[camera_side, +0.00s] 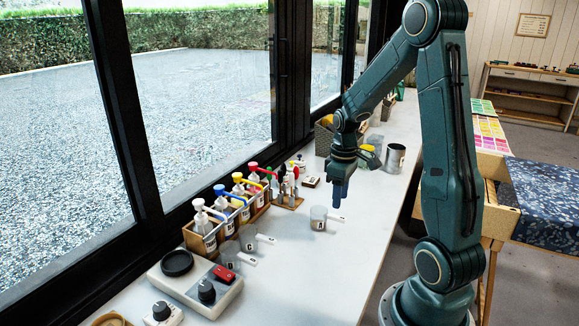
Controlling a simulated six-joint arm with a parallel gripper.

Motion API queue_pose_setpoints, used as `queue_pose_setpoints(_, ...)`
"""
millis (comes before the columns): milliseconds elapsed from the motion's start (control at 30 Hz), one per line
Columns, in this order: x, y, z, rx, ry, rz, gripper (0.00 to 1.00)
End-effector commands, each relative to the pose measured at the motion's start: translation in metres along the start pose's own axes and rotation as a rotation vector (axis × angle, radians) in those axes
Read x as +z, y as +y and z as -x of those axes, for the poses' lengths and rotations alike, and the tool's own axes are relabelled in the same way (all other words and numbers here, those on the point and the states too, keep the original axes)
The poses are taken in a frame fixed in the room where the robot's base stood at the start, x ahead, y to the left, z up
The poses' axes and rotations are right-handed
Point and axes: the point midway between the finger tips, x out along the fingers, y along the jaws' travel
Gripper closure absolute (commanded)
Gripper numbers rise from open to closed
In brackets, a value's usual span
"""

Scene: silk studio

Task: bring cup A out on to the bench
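A clear cup with a white handle (317,219) stands upright on the open white bench (345,265), its handle pointing right. It has a dark-lettered label too small to read. Two similar clear cups, one nearer (229,257) and one farther (248,239), stand by the bottle rack; their letters are also unreadable, so I cannot tell which is cup A. My gripper (338,198) points down just above and right of the lone cup, near its handle. Its blue fingers look empty, but the gap between them cannot be made out.
A wooden rack of pump bottles (232,215) stands left along the window. A white device with a black disc and knob (205,285) is nearer. A grey metal can (395,158) stands farther back. The bench's front right is clear.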

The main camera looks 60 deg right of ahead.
Motion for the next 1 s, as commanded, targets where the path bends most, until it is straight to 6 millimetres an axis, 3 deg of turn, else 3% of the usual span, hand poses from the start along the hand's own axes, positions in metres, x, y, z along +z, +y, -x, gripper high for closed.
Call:
queue_pose_setpoints(200, 0.000, 0.000, 0.036, 0.003, 0.003, 0.000, 0.61)
queue_pose_setpoints(400, 0.000, 0.000, 0.056, 0.002, 0.002, 0.000, 0.61)
queue_pose_setpoints(1000, 0.000, 0.000, 0.064, 0.000, 0.000, 0.000, 0.61)
